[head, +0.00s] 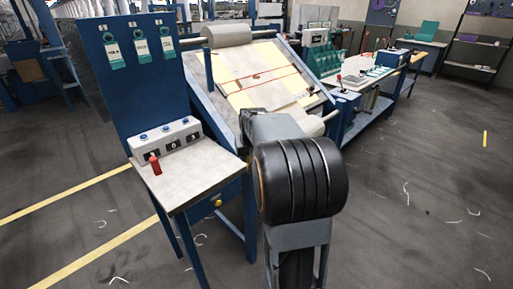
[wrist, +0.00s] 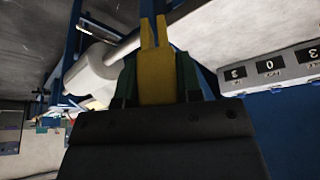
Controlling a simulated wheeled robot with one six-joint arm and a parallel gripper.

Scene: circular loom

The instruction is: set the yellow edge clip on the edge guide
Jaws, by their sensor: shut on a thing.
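The yellow edge clip (wrist: 155,75) shows in the wrist view, upright between my fingers, with its forked end pointing to the top of the picture. My gripper (wrist: 157,75) is shut on it, with one dark green finger on each side. The clip's lower end is hidden behind the dark gripper body. In the head view my own arm covers the gripper and the clip. I cannot pick out the edge guide for sure in either view. The sloped loom bed (head: 255,82) with cream cloth and a red line lies beyond my arm.
A side table (head: 185,185) at the left bears a counter box (head: 165,141) and a red peg (head: 154,164). A blue panel (head: 110,85) with tags stands behind it. A pale roll (head: 226,36) tops the loom.

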